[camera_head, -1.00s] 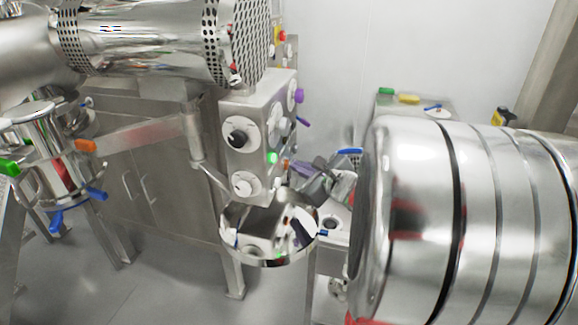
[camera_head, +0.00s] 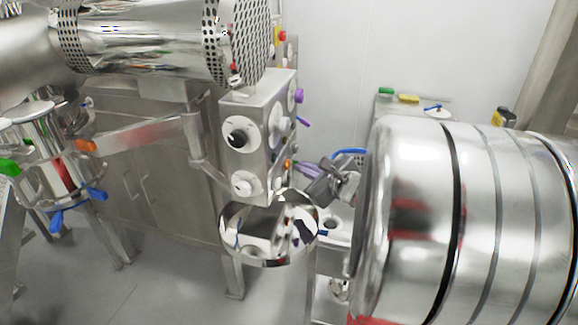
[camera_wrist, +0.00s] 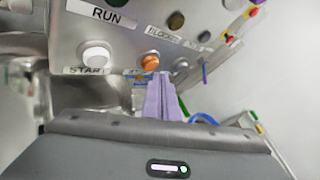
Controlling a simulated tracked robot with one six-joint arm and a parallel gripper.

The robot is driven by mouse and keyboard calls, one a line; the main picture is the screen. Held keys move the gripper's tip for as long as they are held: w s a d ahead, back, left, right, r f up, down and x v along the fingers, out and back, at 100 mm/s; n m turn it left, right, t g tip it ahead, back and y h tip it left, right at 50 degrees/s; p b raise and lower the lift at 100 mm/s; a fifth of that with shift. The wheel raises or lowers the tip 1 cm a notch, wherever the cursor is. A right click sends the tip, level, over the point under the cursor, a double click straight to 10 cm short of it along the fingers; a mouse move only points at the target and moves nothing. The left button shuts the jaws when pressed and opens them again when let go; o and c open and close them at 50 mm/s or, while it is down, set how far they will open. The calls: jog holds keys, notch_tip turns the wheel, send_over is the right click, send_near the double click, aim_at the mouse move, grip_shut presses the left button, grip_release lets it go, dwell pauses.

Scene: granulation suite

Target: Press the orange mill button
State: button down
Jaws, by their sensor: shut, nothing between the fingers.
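The orange mill button (camera_wrist: 151,62) is on a steel control panel, right of a white button (camera_wrist: 96,56) above a START label. In the head view the orange button (camera_head: 287,165) shows small at the right side of the control box (camera_head: 257,88). My gripper (camera_wrist: 158,76) has shut purple fingers with nothing between them, and their tips are just below the orange button in the wrist view. In the head view my gripper (camera_head: 296,165) points left at the button. I cannot tell whether the tips touch it. The label under the button is partly hidden by the fingers.
A large steel drum (camera_head: 490,220) fills the right side, close to my arm. A round shiny steel vessel (camera_head: 268,255) stands below the control box. Other knobs and a RUN label (camera_wrist: 101,13) are on the panel. Open floor (camera_head: 165,290) shows at lower left.

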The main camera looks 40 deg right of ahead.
jog(key=shift+s+d, duration=0.1)
jog(key=shift+s, duration=0.05)
jog(key=s+d, duration=0.1)
jog(key=s, duration=0.1)
jog(key=s+d, duration=0.2)
dwell(0.8)
dwell(0.8)
